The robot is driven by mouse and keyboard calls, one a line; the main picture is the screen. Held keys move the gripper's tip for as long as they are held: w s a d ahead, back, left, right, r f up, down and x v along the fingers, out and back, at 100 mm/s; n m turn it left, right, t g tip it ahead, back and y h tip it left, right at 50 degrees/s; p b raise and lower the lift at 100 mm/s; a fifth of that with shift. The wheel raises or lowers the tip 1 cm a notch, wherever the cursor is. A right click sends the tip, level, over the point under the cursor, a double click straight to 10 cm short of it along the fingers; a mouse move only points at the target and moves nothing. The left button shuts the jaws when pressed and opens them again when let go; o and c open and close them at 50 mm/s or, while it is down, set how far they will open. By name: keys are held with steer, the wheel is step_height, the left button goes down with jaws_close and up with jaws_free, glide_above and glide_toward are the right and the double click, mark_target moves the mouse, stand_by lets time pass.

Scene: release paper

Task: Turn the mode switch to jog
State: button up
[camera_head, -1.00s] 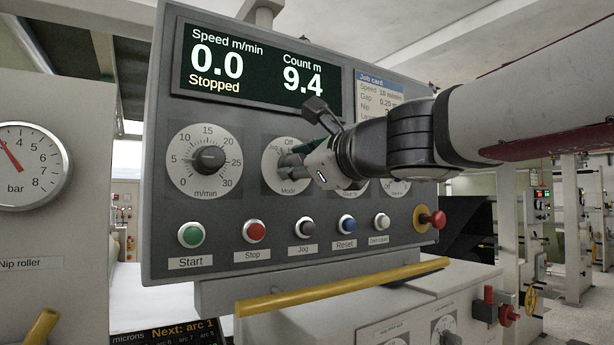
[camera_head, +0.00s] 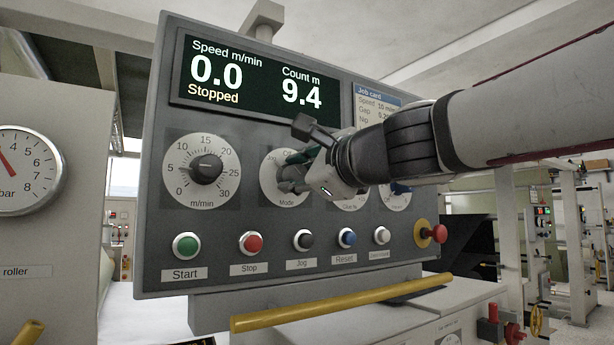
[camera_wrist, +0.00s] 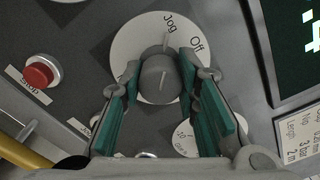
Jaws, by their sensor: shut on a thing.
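The mode switch is a round grey knob (camera_wrist: 158,76) on a pale dial (camera_wrist: 125,48) marked Off and Jog. In the wrist view my gripper (camera_wrist: 162,82) has its green-padded fingers on both sides of the knob, shut on it. A light line on the knob's face points roughly toward the Jog side of the dial, but its exact setting is hard to tell. In the head view my gripper (camera_head: 291,176) reaches in from the right and hides most of the knob and part of the dial (camera_head: 270,184).
The display (camera_head: 262,78) reads Stopped, 0.0 m/min, count 9.4. A speed dial (camera_head: 204,170) is left of the mode dial. Below are Start (camera_head: 186,245), Stop (camera_head: 251,243) and Jog (camera_head: 303,239) buttons. A red emergency button (camera_head: 438,234) and yellow bar (camera_head: 340,303) are nearby.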

steer(key=o, duration=1.2)
steer(key=shift+c, duration=0.2)
steer(key=shift+s+d, duration=0.1)
steer(key=shift+s+d, duration=0.2)
steer(key=shift+s, duration=0.05)
steer(key=v, duration=1.1)
